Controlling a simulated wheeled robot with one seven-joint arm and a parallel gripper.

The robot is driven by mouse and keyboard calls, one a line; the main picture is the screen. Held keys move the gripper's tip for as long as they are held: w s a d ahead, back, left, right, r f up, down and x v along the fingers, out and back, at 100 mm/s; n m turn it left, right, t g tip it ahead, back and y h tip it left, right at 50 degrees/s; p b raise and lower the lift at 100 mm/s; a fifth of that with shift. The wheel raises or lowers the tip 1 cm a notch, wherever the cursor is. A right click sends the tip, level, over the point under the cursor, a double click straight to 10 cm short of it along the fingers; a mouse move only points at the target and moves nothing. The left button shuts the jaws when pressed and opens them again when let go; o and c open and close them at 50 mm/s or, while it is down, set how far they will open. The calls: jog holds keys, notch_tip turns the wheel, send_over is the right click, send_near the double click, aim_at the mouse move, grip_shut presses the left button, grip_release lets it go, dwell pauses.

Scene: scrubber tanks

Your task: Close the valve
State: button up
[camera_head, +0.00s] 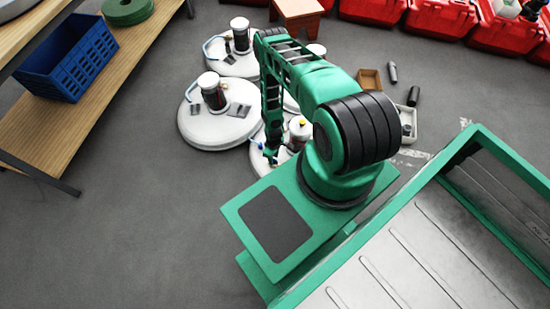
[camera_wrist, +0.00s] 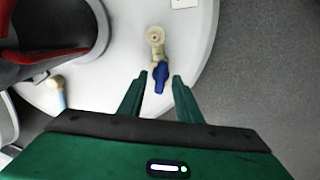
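The valve (camera_wrist: 155,38) is a cream fitting with a blue handle (camera_wrist: 160,82) on the white tank lid (camera_wrist: 190,62) in the wrist view. The handle points down the picture, roughly in line with the fitting. My gripper (camera_wrist: 160,75) is open, with one green finger on each side of the handle. I see gaps on both sides, and cannot tell how far the fingertips are above the lid. In the head view my gripper (camera_head: 272,157) reaches down over the nearest tank (camera_head: 258,164), which my arm partly hides.
A dark cylinder with red parts (camera_wrist: 50,35) stands left of the valve. More white round tanks (camera_head: 205,130) stand behind. A wooden shelf (camera_head: 85,110) with a blue crate (camera_head: 70,62) is at left. Red bins (camera_head: 440,18) line the back. The left floor is clear.

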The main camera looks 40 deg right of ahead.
jog(key=shift+f, duration=0.25)
grip_shut()
jog(key=shift+d, duration=0.45)
jog(key=shift+a, duration=0.25)
jog(key=m, duration=0.7)
jog(key=shift+m, duration=0.3)
jog(key=m, duration=0.4)
jog(key=shift+w+a+m, duration=0.1)
jog(key=shift+m, duration=1.3)
